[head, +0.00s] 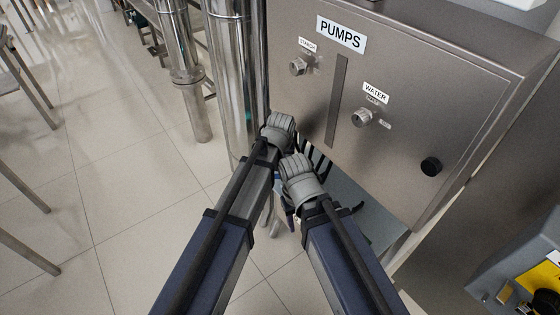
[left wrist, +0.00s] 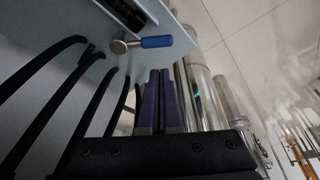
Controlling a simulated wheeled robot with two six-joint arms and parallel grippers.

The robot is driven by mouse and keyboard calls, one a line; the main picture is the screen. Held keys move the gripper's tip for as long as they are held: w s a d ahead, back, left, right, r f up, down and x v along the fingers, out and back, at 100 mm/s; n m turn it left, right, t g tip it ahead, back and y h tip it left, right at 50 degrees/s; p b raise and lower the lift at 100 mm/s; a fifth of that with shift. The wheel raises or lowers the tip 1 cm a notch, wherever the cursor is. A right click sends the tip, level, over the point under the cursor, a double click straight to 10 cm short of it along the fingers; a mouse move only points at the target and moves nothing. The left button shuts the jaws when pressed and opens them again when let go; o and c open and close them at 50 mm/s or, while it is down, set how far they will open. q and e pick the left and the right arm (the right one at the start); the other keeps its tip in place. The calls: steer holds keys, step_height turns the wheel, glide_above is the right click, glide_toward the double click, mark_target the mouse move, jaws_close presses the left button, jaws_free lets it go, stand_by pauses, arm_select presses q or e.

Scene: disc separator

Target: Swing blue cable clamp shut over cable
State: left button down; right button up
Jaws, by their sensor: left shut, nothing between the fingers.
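In the left wrist view, a blue piece (left wrist: 157,42) that looks like the blue cable clamp sticks out to the right from a round metal pivot on the underside of a pale panel. Several black cables (left wrist: 62,95) curve down from the panel at left. My left gripper (left wrist: 161,76) has its purple fingers together, empty, below the blue piece in the picture and apart from it. I cannot tell which cable the clamp belongs to. In the head view, my arms hide the clamp, and my right gripper's fingertips are mostly hidden below its grey wrist (head: 299,178).
The steel PUMPS cabinet (head: 395,100) stands just ahead and right of my arms. Shiny vertical pipes (head: 233,80) stand close to its left. A grey box with a yellow plate (head: 546,270) is at the lower right.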

arm_select(q)
steer(key=b+x, duration=0.7)
steer(key=x, duration=0.1)
steer(key=shift+w+f, duration=0.1)
steer(key=shift+f, duration=0.2)
steer(key=shift+a+r, duration=0.1)
